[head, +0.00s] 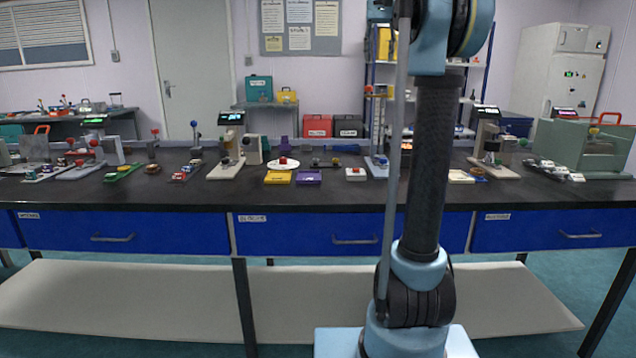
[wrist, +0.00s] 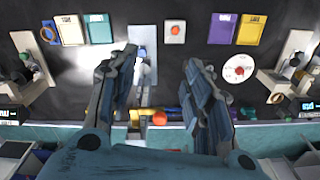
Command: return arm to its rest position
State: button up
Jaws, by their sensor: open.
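My gripper (wrist: 160,95) shows in the wrist view with its two dark fingers apart and nothing between them. It hangs above the dark bench top and looks down on it. In the head view my arm rises in front of the bench, right of centre, with a blue base joint and a dark link. The upper arm leaves the top of the picture, and my gripper is not visible in that view.
The black bench (head: 330,196) carries several instruments and small items, including a purple block (head: 308,177), a yellow block (head: 278,177) and a white plate (head: 283,164) with a red piece. A green-grey case (head: 583,150) stands at the right end. Blue drawers (head: 130,233) line the front.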

jog(key=s+f+n, duration=0.1)
jog(key=s+f, duration=1)
jog(key=f, duration=0.6)
jog(key=s+f+n+t, duration=0.1)
jog(key=s+f, duration=1)
jog(key=f, duration=0.7)
jog(key=s+f+n+t, duration=0.1)
jog(key=s+f, duration=0.9)
jog(key=f, duration=0.7)
jog(key=shift+s+f, duration=0.25)
jog(key=shift+s, duration=0.15)
jog(key=shift+w+f, duration=0.2)
jog(key=shift+w, duration=0.25)
